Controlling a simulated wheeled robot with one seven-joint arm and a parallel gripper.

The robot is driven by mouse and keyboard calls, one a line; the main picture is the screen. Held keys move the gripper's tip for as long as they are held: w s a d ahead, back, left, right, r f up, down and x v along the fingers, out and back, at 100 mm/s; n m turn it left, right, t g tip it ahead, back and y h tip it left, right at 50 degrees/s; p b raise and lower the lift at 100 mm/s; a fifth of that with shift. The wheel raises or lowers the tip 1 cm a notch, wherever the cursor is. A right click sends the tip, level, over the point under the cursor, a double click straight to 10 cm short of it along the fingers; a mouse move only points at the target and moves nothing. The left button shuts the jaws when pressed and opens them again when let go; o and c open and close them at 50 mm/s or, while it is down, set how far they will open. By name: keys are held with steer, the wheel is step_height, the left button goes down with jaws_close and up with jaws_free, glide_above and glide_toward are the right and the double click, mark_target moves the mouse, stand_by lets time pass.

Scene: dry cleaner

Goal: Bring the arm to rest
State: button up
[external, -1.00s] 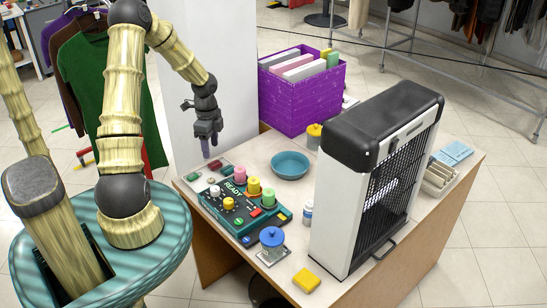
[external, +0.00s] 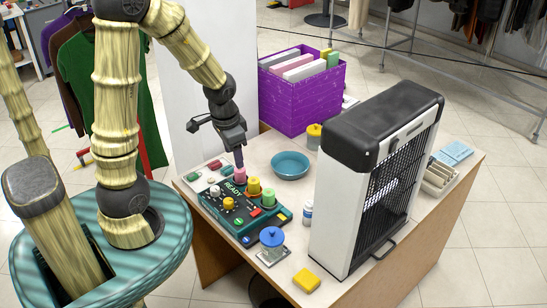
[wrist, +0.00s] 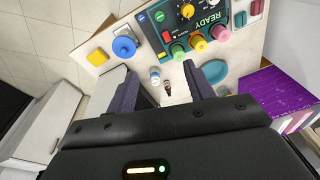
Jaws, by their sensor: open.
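My gripper (external: 239,163) is above the back edge of the green control panel (external: 238,212), pointing down, close to the pink knob (external: 240,176) in the external view. Whether it touches the knob cannot be told there. In the wrist view the gripper (wrist: 160,82) has its two dark fingers apart with nothing held between them. The panel (wrist: 202,22) with its knobs lies beyond the fingertips in that view. My arm is bent, reaching over the table from the left.
Hanging clothes (external: 85,85) stand at the back left.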

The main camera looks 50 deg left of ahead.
steer(key=s+d+n, duration=0.1)
steer(key=d+r, duration=0.1)
steer(key=s+d+r+n, duration=0.1)
steer(key=shift+s+d+n+t+h, duration=0.3)
steer(key=shift+d+t, duration=0.05)
steer(key=shift+t, duration=0.05)
steer(key=shift+f, duration=0.1)
